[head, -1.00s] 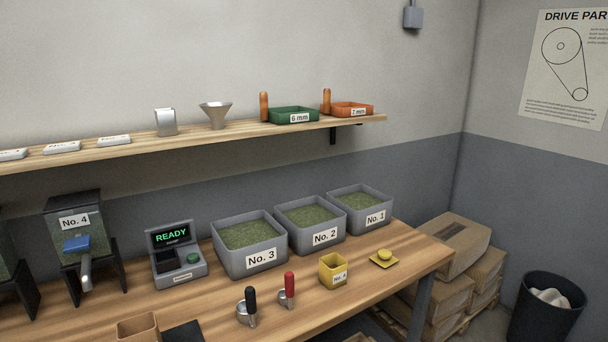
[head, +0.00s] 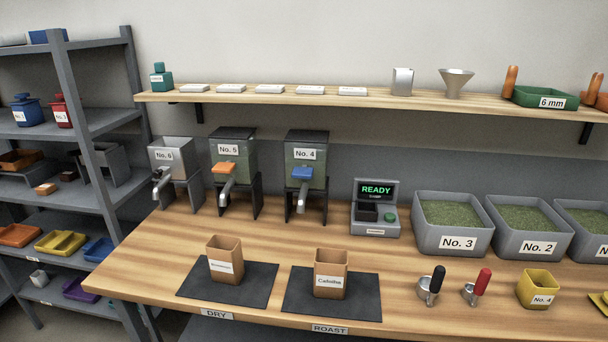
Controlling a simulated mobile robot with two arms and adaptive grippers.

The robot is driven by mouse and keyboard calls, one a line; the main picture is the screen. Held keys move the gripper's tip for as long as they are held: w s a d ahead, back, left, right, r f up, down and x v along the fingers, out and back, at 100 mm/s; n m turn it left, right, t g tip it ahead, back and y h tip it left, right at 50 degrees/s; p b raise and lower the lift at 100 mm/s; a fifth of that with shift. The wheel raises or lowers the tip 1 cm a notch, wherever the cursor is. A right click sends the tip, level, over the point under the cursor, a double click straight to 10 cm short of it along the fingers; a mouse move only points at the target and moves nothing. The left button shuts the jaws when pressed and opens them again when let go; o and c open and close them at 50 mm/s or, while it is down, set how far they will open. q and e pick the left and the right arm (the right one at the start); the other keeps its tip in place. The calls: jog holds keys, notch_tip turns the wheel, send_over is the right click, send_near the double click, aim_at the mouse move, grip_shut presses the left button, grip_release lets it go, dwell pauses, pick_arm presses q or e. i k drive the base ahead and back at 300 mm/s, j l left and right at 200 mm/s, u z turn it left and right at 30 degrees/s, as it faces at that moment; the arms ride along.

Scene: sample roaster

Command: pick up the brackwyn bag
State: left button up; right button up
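Two open brown paper bags stand upright on dark mats at the front of the wooden bench. The left bag (head: 225,260) stands on the mat above the DRY label (head: 217,314); its white label is too small to read surely, but may be Brackwyn. The right bag (head: 331,274) stands on the mat above the ROAST label (head: 330,329); its label looks like "Calistha". Neither of my grippers shows in the head view.
Behind the bags stand the hoppers No. 6 (head: 173,170), No. 5 (head: 233,165) and No. 4 (head: 306,170), and a READY device (head: 376,208). Two handled scoops and a yellow No. 4 box (head: 538,289) stand to the right. A grey shelf rack (head: 98,170) is at left.

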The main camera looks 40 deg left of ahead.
aim_at(224, 253)
jog(key=u, duration=1.8)
jog(key=z, duration=2)
jog(key=u, duration=1.85)
